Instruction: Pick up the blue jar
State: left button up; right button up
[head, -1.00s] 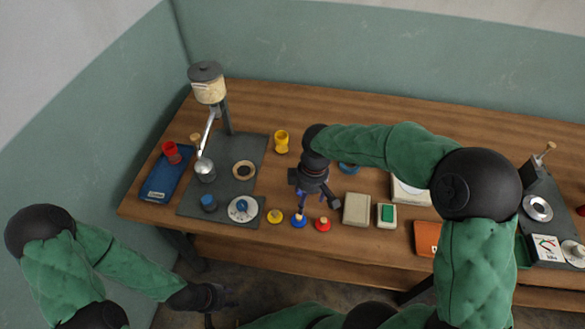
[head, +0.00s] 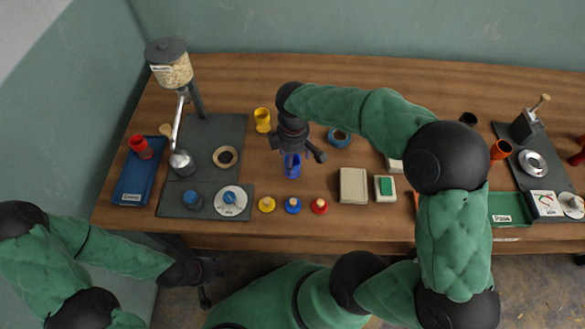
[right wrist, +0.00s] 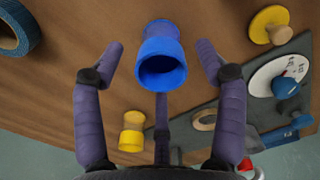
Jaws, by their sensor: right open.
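The blue jar (head: 293,166) is goblet-shaped and stands on the wooden table, partly hidden under my right gripper (head: 298,150) in the head view. My right gripper is open and empty. My left gripper (head: 212,283) is low at the left, in front of the table's edge, with its fingers apart and nothing in them.
Yellow, blue and red knobbed lids (head: 293,206) lie in front of the jar. A yellow jar (head: 262,120) and a blue tape ring (head: 339,137) stand behind. A dark mat (head: 205,150) with a dispenser is left, a beige box (head: 353,186) right. Bare wood surrounds the jar.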

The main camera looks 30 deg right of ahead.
notch_tip(320, 180, down, 4)
jog(key=shift+f+b, duration=0.25)
jog(key=shift+b, duration=0.7)
jog(key=c, duration=1.3)
jog(key=shift+o, duration=0.2)
